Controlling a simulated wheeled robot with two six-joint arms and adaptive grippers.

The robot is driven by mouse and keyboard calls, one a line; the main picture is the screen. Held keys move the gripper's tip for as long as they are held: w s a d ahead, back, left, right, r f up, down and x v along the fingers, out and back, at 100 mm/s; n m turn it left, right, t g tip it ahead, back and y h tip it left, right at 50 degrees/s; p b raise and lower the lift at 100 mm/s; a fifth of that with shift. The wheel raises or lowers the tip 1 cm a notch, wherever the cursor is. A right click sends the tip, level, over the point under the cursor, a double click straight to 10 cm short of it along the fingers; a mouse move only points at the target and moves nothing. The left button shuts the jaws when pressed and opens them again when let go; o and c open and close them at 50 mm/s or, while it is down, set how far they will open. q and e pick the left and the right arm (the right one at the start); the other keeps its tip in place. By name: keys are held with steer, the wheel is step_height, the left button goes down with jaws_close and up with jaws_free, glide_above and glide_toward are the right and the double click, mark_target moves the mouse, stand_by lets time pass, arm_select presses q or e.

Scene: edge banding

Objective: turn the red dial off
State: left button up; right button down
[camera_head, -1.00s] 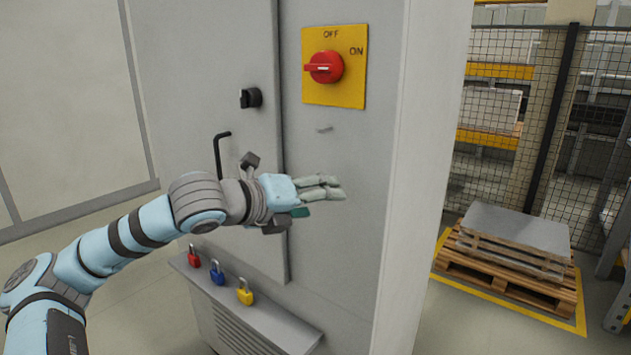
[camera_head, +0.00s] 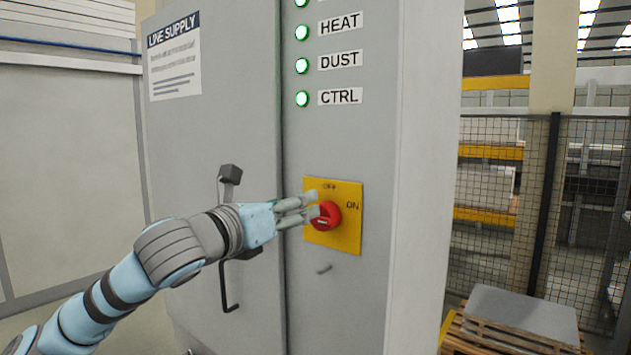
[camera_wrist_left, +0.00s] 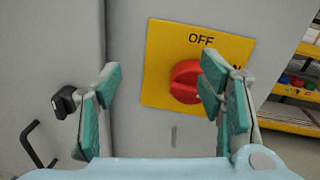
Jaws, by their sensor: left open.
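The red dial (camera_head: 327,217) sits on a yellow plate (camera_head: 347,240) marked OFF at the top and ON at the right, on the grey cabinet front. Its grip looks roughly level, toward ON. My left gripper (camera_head: 308,207) is open and empty at the dial's left side, its fingertips partly covering the dial and plate. In the left wrist view, the dial (camera_wrist_left: 183,82) shows between the spread green-padded fingers (camera_wrist_left: 160,70); the right finger covers its right edge. I cannot tell whether a finger touches the dial. My right gripper is not in view.
Green lamps (camera_head: 302,66) labelled HEAT, DUST and CTRL glow above. Left of the plate are a black knob (camera_wrist_left: 64,102) and a bent black door handle (camera_head: 226,290). A small peg (camera_head: 324,269) juts out below the plate. A mesh fence (camera_head: 500,200) stands right.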

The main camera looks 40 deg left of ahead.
mark_target(323, 217)
arm_select(q)
steer(key=shift+w+d+n+h+p, duration=0.2)
steer(key=shift+w+d+h+p, duration=0.1)
steer(key=shift+w+p, duration=0.25)
steer(key=shift+w+d+n+h+p, duration=0.2)
steer(key=shift+w+d+h+p, duration=0.1)
steer(key=shift+w+p, duration=0.2)
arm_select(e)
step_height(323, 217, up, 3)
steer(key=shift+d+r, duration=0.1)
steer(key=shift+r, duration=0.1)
arm_select(q)
steer(key=shift+c, duration=0.3)
